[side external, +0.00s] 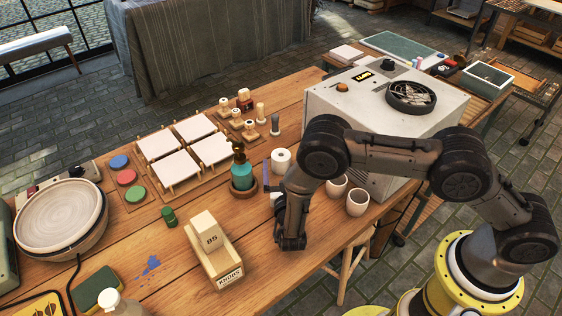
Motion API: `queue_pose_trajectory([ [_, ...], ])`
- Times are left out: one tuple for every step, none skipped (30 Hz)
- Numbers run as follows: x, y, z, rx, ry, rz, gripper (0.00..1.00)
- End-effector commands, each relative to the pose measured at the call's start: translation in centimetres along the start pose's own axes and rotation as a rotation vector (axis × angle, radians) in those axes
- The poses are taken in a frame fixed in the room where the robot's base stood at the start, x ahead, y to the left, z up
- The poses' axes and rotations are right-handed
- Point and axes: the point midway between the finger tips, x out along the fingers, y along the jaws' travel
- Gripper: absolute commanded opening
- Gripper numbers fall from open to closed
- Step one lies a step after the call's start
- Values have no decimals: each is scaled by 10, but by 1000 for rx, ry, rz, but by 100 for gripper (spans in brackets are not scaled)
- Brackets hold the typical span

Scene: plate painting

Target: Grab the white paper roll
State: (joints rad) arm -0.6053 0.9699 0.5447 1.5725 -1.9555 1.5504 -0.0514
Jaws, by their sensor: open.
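The white paper roll (281,160) stands upright on the wooden table, just right of the teal pump bottle (241,170). Its top and front side show; part of its lower right is close behind my arm in this view. My gripper (291,243) points down at the table's front edge, nearer the camera than the roll and apart from it. It is open, and I see nothing held in it. The gap between its fingers is hard to make out from this angle.
White cups (357,202) stand right of my gripper, by the large grey box machine (385,105). White tiles (176,166) on racks fill the middle. Bare table lies between the block and my gripper.

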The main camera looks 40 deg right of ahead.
Motion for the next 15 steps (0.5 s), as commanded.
queue_pose_trajectory([
  [0,0,-8,-2,0,0,100],
  [0,0,-12,-2,0,0,100],
  [0,0,-16,-1,0,-1,100],
  [6,-1,-13,3,-1,-4,100],
  [8,-1,-13,3,-1,-4,100],
  [11,0,-13,2,-1,-3,100],
  [12,0,-13,2,0,-2,100],
  [13,0,-13,2,0,-2,100],
  [15,0,-13,2,0,-2,100],
  [18,-1,-12,2,0,-3,100],
  [21,-1,-12,3,0,-4,100],
  [26,-1,-12,3,0,-4,100],
  [30,-1,-12,2,0,-4,100],
  [36,-2,-13,2,1,-6,100],
  [42,-1,-13,2,0,-5,100],
])
